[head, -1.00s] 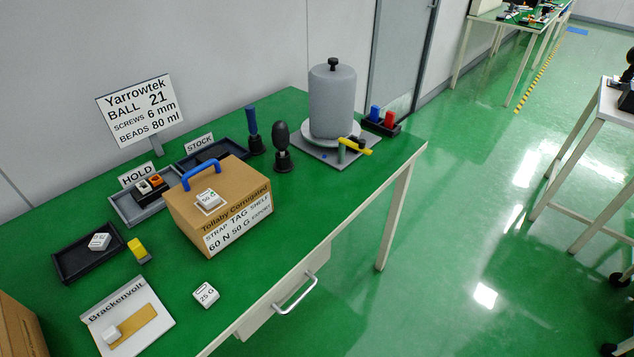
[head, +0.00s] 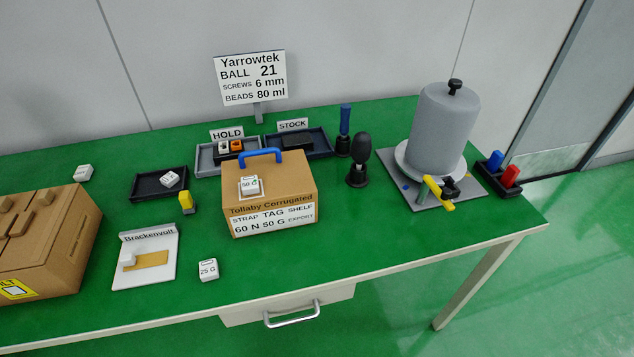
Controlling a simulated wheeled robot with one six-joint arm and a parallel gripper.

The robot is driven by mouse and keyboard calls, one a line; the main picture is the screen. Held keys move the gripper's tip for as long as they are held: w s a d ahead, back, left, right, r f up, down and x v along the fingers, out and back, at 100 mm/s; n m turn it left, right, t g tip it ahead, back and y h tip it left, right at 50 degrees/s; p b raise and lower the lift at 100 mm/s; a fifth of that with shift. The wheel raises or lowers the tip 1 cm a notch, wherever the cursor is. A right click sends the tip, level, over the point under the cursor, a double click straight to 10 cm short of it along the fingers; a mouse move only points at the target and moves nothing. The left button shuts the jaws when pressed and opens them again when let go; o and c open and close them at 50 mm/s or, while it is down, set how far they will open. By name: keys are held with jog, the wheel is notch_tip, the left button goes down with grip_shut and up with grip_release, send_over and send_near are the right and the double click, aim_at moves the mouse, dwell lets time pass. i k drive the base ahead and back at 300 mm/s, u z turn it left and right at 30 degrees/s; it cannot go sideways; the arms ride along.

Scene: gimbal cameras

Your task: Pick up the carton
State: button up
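The carton (head: 290,182) is a brown cardboard box in the middle of the green table in the head view. It has a blue strap handle (head: 260,154) on top. A white block marked 50 G (head: 250,186) sits on its top. Its front carries the words Tollaby Corrugated and a white label (head: 274,218) reading STRAP TAG SHELF, 60 N 50 G EXPORT. The carton stands upright on the table. My gripper is not in view.
Behind the carton are a HOLD tray (head: 206,168) and a STOCK tray (head: 324,143). A black-knobbed stand (head: 359,160) and grey cylinder (head: 444,125) are right. A 25 G block (head: 208,270) and Brackenvolt board (head: 160,280) lie front left. A larger brown box (head: 70,240) stands far left.

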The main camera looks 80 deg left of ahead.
aim_at(287, 197)
jog(key=i, duration=1.25)
jog(key=u, duration=3)
jog(key=i, duration=0.5)
jog(key=u, duration=0.05)
